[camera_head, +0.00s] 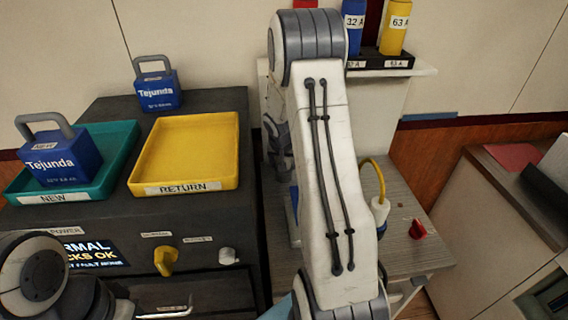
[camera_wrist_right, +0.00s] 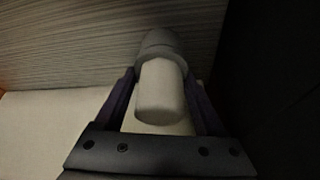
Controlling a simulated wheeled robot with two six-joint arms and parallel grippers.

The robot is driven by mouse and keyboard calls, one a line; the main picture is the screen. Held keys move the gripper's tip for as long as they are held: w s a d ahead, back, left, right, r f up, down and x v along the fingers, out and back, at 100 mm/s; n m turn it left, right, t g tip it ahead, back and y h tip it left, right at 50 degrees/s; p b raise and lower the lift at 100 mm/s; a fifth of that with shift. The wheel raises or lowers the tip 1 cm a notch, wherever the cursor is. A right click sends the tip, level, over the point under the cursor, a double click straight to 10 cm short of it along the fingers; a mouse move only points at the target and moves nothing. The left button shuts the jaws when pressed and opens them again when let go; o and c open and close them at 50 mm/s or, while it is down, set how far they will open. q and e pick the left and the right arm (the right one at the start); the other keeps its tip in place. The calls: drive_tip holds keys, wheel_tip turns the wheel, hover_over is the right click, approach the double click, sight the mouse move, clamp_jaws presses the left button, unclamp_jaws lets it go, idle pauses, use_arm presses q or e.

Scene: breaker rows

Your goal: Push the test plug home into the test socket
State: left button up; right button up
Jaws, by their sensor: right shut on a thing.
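My right gripper (camera_wrist_right: 161,82) is shut on a pale cylindrical piece (camera_wrist_right: 160,95) with a darker grey collar at its far end. I cannot tell for sure whether this is the test plug. A grey wood-grain surface lies behind it. In the head view my right arm hides this gripper and what it holds. A white plug-like piece (camera_head: 380,208) with a yellow cable (camera_head: 378,172) is on the grey bench (camera_head: 408,258), right of my arm. I cannot make out a test socket. My left arm shows at lower left, its gripper out of frame.
The dark console (camera_head: 220,110) carries a yellow RETURN tray (camera_head: 190,187), empty, and a green NEW tray (camera_head: 118,150) holding a blue padlock-shaped block (camera_head: 62,160). Another such block (camera_head: 157,92) stands behind. A yellow knob (camera_head: 166,260) is on the console front. A small red piece (camera_head: 418,229) lies on the bench.

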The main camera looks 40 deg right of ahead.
drive_tip(key=shift+f+b, duration=0.3)
drive_tip(key=shift+f, duration=0.05)
drive_tip(key=o, duration=1.5)
drive_tip(key=shift+r, duration=0.1)
drive_tip(key=v, duration=1)
drive_tip(key=shift+r, duration=0.2)
